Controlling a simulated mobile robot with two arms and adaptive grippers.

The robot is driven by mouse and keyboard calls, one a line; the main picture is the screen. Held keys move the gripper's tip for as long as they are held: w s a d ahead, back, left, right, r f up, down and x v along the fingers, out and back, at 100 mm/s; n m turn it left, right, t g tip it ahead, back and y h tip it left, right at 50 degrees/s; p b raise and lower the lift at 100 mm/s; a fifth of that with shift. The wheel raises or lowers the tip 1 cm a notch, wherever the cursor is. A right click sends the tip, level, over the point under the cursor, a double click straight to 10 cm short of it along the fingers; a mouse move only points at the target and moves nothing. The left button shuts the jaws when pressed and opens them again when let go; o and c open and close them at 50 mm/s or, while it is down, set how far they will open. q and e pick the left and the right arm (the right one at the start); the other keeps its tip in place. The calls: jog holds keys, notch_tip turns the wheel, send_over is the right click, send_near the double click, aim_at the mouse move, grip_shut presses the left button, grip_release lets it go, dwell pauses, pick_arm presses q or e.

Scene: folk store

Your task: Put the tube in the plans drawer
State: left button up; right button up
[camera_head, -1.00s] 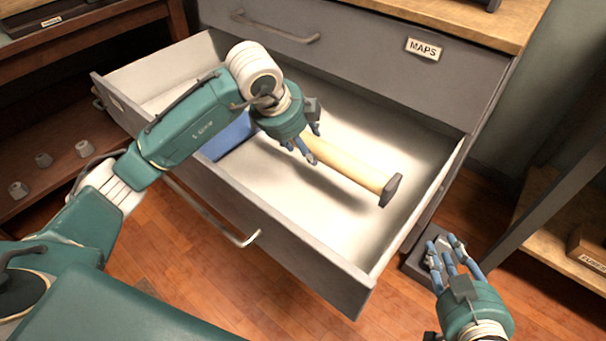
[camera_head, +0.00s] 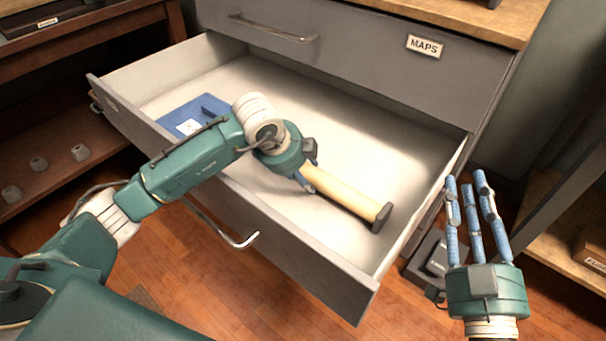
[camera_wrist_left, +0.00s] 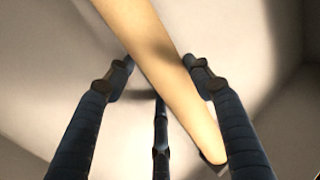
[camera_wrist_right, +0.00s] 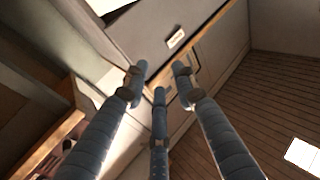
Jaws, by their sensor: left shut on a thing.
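The tube (camera_head: 345,192) is tan with a dark end cap. It is inside the open drawer (camera_head: 290,262), low over the pale floor; I cannot tell whether it touches. My left gripper (camera_head: 308,178) is shut on the tube, its hand covering the far end in the head view. In the left wrist view the tube (camera_wrist_left: 160,50) runs slantwise between the fingers (camera_wrist_left: 158,68). My right gripper (camera_head: 468,188) is open and empty, to the right of the drawer. The open drawer's own label is not readable.
A blue object (camera_head: 195,117) lies in the drawer's left part. Above is a shut drawer labelled MAPS (camera_head: 424,45). A dark box (camera_head: 430,262) stands on the floor at right. A brown shelf unit (camera_head: 60,140) stands at left. The drawer's right back floor is clear.

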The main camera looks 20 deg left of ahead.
aim_at(303, 173)
pick_arm(q)
jog(key=o, duration=1.4)
jog(key=shift+c, duration=0.2)
jog(key=shift+r, duration=0.1)
jog(key=shift+s+r, duration=0.15)
jog(key=shift+r, duration=0.15)
jog(key=p+v, duration=0.2)
jog(key=v, duration=0.3)
jog(key=shift+r, duration=0.1)
jog(key=p+v, duration=0.1)
jog(key=v, duration=0.5)
pick_arm(e)
jog(key=s+d+f+g+h, duration=0.1)
jog(key=f+g, duration=0.3)
jog(key=f, duration=0.4)
jog(key=s+d+f+g+h, duration=0.1)
jog(key=s+d+f+g, duration=0.1)
jog(key=f, duration=0.6)
jog(key=shift+s+g+h, duration=0.4)
jog(key=shift+s+g, duration=0.1)
jog(key=shift+g, duration=0.5)
pick_arm(q)
jog(key=shift+s, duration=0.15)
pick_arm(e)
jog(key=shift+f, duration=0.1)
